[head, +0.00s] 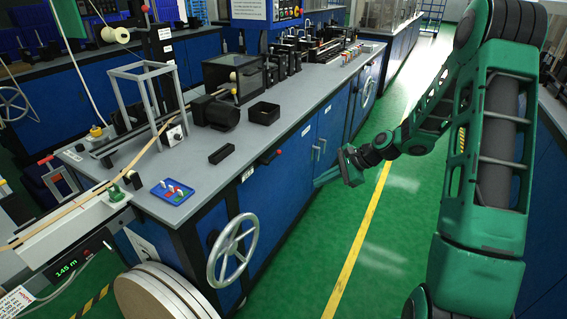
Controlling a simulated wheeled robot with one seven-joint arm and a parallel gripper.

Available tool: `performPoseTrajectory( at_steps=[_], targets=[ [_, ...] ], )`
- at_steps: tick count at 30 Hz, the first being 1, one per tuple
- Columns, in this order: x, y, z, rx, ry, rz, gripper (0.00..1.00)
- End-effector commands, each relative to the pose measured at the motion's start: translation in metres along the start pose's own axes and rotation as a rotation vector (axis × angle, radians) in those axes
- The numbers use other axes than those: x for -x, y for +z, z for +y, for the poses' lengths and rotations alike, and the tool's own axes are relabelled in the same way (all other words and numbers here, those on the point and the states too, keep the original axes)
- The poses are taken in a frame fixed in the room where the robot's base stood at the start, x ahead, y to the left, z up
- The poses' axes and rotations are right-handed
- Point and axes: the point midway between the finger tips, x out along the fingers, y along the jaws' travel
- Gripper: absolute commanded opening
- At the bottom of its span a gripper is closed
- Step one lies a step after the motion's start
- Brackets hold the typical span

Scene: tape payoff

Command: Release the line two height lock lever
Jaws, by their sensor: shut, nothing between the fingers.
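My gripper (347,172) is shut and empty. It is over the green aisle, to the right of the lever and apart from it. A grey spoked handwheel (222,271) is on the bench front, below and left of the lever.
Blue cabinet doors (332,125) with handles line the bench front. The green floor (385,240) with a yellow line is clear. Large pale reels (140,299) stand at the lower left. A blue tray (158,192) and black boxes sit on the benchtop.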

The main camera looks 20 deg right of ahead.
Motion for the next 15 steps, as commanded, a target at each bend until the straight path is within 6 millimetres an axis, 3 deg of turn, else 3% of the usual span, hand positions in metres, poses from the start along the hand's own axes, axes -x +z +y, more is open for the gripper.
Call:
performPoseTrajectory(
  at_steps=[7,15],
  targets=[
    [-0.036,-0.008,-0.030,-0.288,-0.122,-0.185,0.00],
    [-0.052,-0.018,-0.060,-0.566,-0.226,-0.372,0.00]
  ],
)
